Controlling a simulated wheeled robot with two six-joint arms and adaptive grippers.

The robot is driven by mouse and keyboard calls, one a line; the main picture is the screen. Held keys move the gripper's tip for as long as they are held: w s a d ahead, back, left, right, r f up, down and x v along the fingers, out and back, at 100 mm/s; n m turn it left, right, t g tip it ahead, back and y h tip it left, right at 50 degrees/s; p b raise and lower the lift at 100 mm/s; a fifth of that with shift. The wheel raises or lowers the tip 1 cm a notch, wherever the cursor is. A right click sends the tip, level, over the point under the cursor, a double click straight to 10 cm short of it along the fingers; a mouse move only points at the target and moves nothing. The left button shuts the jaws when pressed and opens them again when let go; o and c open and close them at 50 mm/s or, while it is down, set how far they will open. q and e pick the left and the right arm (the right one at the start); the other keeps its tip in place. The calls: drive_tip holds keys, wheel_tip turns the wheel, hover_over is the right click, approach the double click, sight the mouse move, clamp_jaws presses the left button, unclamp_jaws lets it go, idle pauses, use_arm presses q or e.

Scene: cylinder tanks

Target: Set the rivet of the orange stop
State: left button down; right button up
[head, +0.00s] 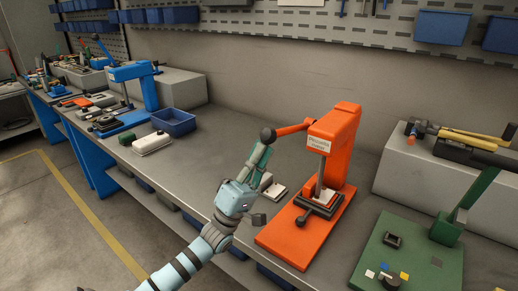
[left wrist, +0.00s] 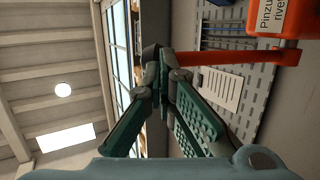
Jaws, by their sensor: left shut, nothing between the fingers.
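The orange rivet press (head: 338,140) stands on its orange base (head: 290,235) on the bench. Its lever (head: 293,129) points left and ends in a dark ball knob (head: 267,135). A dark holder with a light part (head: 318,197) sits under the press ram; a rivet is too small to make out. My left gripper (head: 265,147) is shut and empty, its fingertips at the knob, seemingly just below it. In the left wrist view the fingertips (left wrist: 166,68) overlap the knob (left wrist: 150,52), with the lever (left wrist: 230,57) running right; contact is unclear. My right gripper is not in view.
A small light part (head: 274,191) lies on the bench left of the press. A green station (head: 405,255) stands at the right, a blue press (head: 135,72) and blue bin (head: 173,122) at the left. A pegboard wall (head: 290,22) rises behind. The bench between is mostly clear.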

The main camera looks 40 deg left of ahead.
use_arm(q)
drive_tip(key=r+n+g+y+p, duration=0.1)
drive_tip(key=r+p, duration=0.2)
drive_tip(key=p, duration=0.1)
drive_tip(key=w+r+n+y+p, duration=0.1)
drive_tip(key=r+y+p, duration=0.1)
drive_tip(key=r+p, duration=0.1)
drive_tip(key=r+n+g+y+p, duration=0.1)
drive_tip(key=r+p, duration=0.2)
drive_tip(key=p, duration=0.2)
drive_tip(key=shift+w+r+n+g+y+p, duration=0.3)
drive_tip(key=shift+w+y, duration=0.1)
drive_tip(key=a+x, duration=0.1)
drive_tip(key=x, duration=0.8)
drive_tip(key=shift+a+r, duration=0.4)
drive_tip(key=shift+r, duration=0.2)
drive_tip(key=shift+w, duration=0.1)
